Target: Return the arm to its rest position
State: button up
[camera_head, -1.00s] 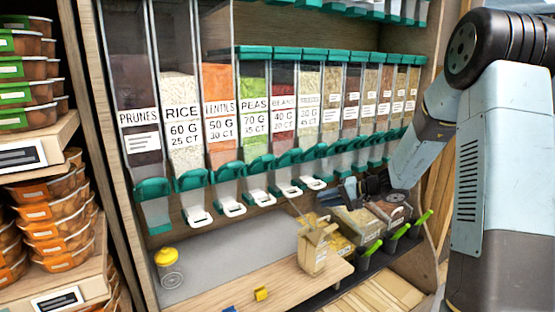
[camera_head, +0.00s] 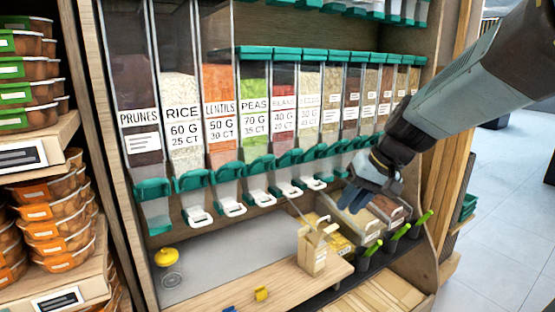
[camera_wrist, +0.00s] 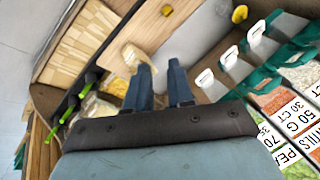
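My arm reaches in from the upper right of the head view. My gripper (camera_head: 352,196) hangs in front of the dispensers, to the upper right of a paper bag (camera_head: 313,252). In the wrist view, the two dark blue fingers of my gripper (camera_wrist: 162,72) stand apart with a gap between them, and I see nothing held. The beige bag (camera_wrist: 131,56) shows beyond the left finger; it looks apart from the gripper in the head view. The bag stands open-topped on the wooden shelf (camera_head: 215,300).
Dispensers with green spouts (camera_head: 228,185) line the cabinet behind my gripper. Bins (camera_head: 358,222) with green-handled scoops (camera_head: 397,229) lie below it. Open floor (camera_head: 500,210) shows at right.

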jog(key=s+d+r+t+h, duration=0.2)
jog(key=s+d+r+h, duration=0.2)
jog(key=s+d, duration=0.3)
jog(key=s, duration=0.5)
jog(key=shift+d+r+t+h, duration=0.15)
jog(key=shift+d+t+h, duration=0.05)
jog(key=shift+t+h, duration=0.2)
